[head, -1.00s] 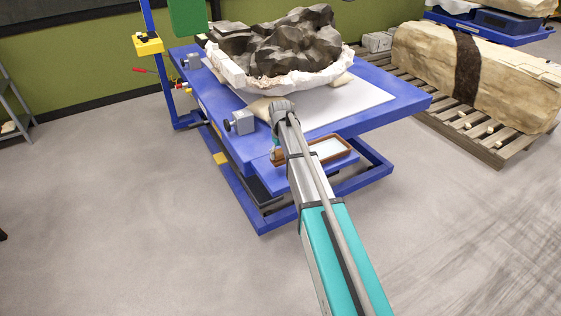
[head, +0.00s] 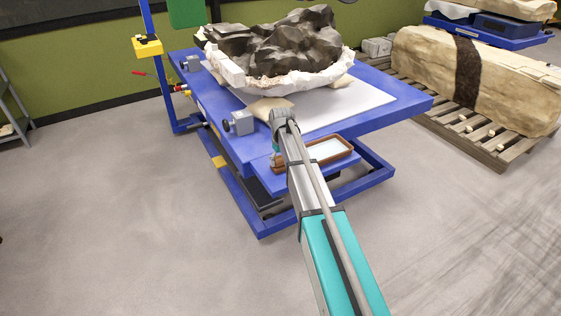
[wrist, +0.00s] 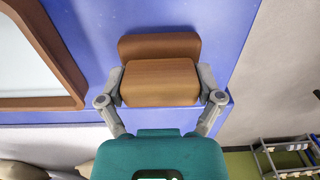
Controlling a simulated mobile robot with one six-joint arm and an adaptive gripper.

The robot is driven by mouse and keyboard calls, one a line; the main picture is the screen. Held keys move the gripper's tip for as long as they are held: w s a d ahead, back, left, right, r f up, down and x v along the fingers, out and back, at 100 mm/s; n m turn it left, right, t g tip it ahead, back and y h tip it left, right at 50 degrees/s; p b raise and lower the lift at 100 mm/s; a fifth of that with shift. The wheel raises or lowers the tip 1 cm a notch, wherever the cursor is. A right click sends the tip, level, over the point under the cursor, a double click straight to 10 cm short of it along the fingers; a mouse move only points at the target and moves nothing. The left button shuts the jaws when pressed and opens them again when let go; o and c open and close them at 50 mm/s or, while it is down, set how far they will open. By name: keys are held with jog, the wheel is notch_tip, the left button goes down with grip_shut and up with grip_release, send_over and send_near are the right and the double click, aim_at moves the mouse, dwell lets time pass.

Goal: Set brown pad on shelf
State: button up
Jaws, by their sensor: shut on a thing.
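My gripper (wrist: 160,88) is shut on a brown pad (wrist: 160,80), with one finger on each side of it. A second brown rounded face (wrist: 160,45) shows just beyond the held one; I cannot tell whether it is part of the same pad or another. Behind them is the flat blue shelf (wrist: 215,25) on the side of the lift table. The shelf also shows in the head view (head: 275,184). I cannot tell whether the pad touches it. In the head view my arm mostly hides the gripper and pad.
A brown-rimmed tray (head: 343,157) lies on the shelf, beside the pad, and shows in the wrist view (wrist: 62,55). The blue table (head: 395,110) above carries a dark fossil (head: 285,45) in a white jacket. A grey rack (head: 12,105) stands far left; open floor lies around.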

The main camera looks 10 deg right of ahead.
jog(key=o, duration=1.1)
jog(key=shift+f, duration=0.1)
notch_tip(320, 180, up, 12)
jog(key=p, duration=1.2)
jog(key=shift+r, duration=0.2)
jog(key=s+m, duration=0.1)
jog(key=s, duration=0.8)
jog(key=s+m, duration=0.1)
jog(key=s, duration=0.9)
jog(key=s+m, duration=0.1)
jog(key=s, duration=0.9)
jog(key=shift+a+m, duration=0.2)
jog(key=shift+m, duration=0.1)
jog(key=shift+p, duration=0.3)
